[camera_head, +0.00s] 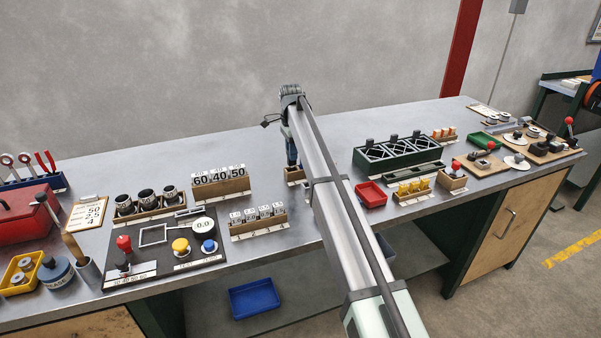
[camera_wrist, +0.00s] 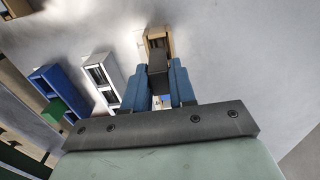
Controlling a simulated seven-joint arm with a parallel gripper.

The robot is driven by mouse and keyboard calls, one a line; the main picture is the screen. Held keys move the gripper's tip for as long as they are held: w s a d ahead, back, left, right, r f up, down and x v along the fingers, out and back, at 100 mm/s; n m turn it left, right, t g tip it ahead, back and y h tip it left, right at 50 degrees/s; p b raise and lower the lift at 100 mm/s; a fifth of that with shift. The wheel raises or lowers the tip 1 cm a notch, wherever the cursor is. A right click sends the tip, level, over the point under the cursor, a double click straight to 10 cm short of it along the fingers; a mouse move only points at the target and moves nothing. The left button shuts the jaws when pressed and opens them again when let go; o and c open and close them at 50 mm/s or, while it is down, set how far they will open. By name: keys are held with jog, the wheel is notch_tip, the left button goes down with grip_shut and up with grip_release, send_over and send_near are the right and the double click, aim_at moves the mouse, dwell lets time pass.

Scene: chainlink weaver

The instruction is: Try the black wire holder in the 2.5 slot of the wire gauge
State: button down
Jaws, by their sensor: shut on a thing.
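My gripper (camera_wrist: 157,68) has its blue fingers shut on a black block, which appears to be the black wire holder (camera_wrist: 158,77). In the wrist view the holder's far end overlaps a small light-wood block with a dark recess (camera_wrist: 158,41). I cannot tell whether they touch, nor whether this block is the wire gauge; no 2.5 mark is readable on it. In the head view my gripper (camera_head: 291,150) points down at the back of the bench, over a small wooden block (camera_head: 294,174). The held holder is not clear there.
White (camera_wrist: 103,77) and blue (camera_wrist: 57,82) slotted blocks stand to the left in the wrist view, with a green piece (camera_wrist: 58,113) nearby. In the head view a number rack (camera_head: 221,187) is left of my arm; a red tray (camera_head: 371,194) and dark green rack (camera_head: 400,153) are right.

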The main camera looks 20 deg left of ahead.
jog(key=shift+s+d+r, duration=0.3)
jog(key=shift+d+r, duration=0.6)
jog(key=shift+r, duration=0.05)
jog(key=s+d+r, duration=0.2)
jog(key=d+r, duration=0.1)
jog(key=d, duration=0.8)
jog(key=shift+f, duration=3.7)
jog(key=c, duration=0.8)
grip_release()
jog(key=shift+c, duration=0.2)
jog(key=shift+r, duration=0.1)
notch_tip(320, 180, up, 14)
